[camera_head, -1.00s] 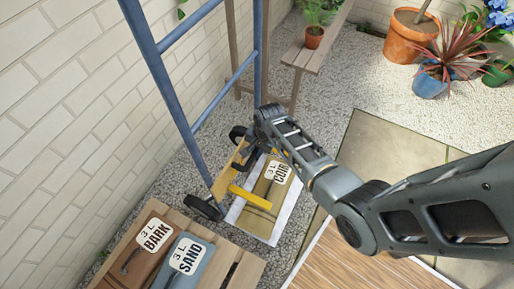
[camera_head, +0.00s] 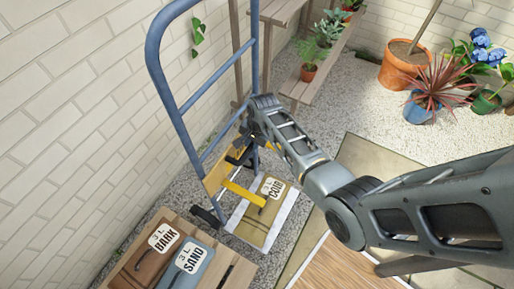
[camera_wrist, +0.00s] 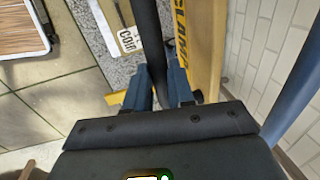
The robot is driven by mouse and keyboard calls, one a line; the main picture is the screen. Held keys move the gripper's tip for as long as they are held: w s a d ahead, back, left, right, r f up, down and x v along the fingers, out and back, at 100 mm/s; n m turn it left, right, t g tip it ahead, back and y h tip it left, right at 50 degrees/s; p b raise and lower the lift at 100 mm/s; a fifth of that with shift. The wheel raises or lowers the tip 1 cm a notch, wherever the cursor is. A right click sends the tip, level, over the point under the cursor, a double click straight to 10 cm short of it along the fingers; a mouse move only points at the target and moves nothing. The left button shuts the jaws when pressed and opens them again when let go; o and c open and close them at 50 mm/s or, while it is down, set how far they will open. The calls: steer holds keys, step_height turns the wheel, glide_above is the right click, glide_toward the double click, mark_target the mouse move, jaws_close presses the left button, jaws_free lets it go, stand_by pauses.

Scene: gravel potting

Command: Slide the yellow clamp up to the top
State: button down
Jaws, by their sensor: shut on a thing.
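The yellow clamp (camera_head: 218,176) is a yellow-tan board across the lower part of a blue hand truck frame (camera_head: 170,92), with a bright yellow arm (camera_head: 243,194) jutting forward. In the wrist view the lettered board (camera_wrist: 204,45) stands just right of my gripper. My gripper (camera_wrist: 155,85) is shut on the clamp's dark handle (camera_wrist: 146,35), a bar running between its blue-grey fingers. In the head view my wrist hides part of the grip. The clamp is above the wheels, low on the frame.
A COIR bag (camera_head: 256,215) lies below the clamp's arm. A slatted table (camera_head: 236,272) with BARK (camera_head: 150,262) and SAND (camera_head: 188,265) bags is at the front left. The brick wall (camera_head: 70,130) is close to the frame's left. Potted plants stand at the back.

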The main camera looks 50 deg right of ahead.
steer(key=shift+r+p, duration=0.35)
steer(key=shift+r, duration=0.65)
steer(key=shift+w, duration=0.1)
steer(key=c, duration=1.2)
jaws_free()
steer(key=shift+r, duration=0.1)
steer(key=shift+o, duration=1.2)
step_height(320, 180, up, 7)
steer(key=s, duration=0.1)
steer(key=shift+s+d+r, duration=0.15)
steer(key=shift+s+r, duration=0.05)
steer(key=shift+s, duration=0.15)
